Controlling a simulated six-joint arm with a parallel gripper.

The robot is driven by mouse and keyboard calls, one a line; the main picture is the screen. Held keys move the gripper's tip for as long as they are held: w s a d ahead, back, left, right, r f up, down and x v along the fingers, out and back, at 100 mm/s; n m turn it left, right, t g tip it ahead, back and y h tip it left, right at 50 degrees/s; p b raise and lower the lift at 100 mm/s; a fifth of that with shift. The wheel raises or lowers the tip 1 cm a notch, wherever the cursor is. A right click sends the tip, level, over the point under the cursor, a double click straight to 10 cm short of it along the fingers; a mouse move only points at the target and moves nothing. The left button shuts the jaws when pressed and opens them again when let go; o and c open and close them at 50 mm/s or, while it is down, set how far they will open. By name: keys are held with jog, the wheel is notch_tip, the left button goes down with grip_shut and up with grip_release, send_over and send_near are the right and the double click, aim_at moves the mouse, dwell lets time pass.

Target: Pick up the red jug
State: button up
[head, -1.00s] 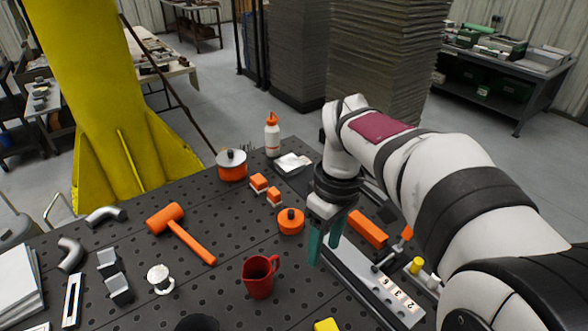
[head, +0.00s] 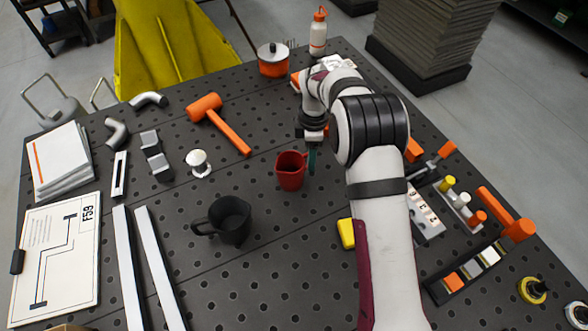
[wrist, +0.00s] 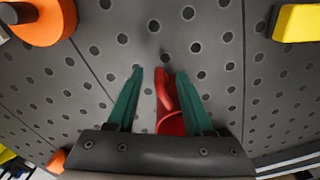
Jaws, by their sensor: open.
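The red jug (head: 290,172) stands upright on the dark perforated table (head: 275,270), near its middle. My gripper (head: 312,160) points down close against the jug's right side, where the handle is. One green finger shows there and the other is hidden. In the wrist view my gripper (wrist: 160,72) is open, with its two green fingers spread. Part of the red jug (wrist: 171,123), seemingly its handle and rim, shows between them. The gripper body hides the rest of the jug. I cannot tell whether a finger touches it.
A black mug (head: 230,220) stands nearer and left of the jug. A yellow block (head: 346,233) lies to the front right. An orange mallet (head: 220,123) lies behind left. Between mug and yellow block the table is bare.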

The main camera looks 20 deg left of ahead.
jog(key=shift+f, duration=0.75)
grip_shut()
jog(key=shift+r, duration=0.1)
dwell(0.8)
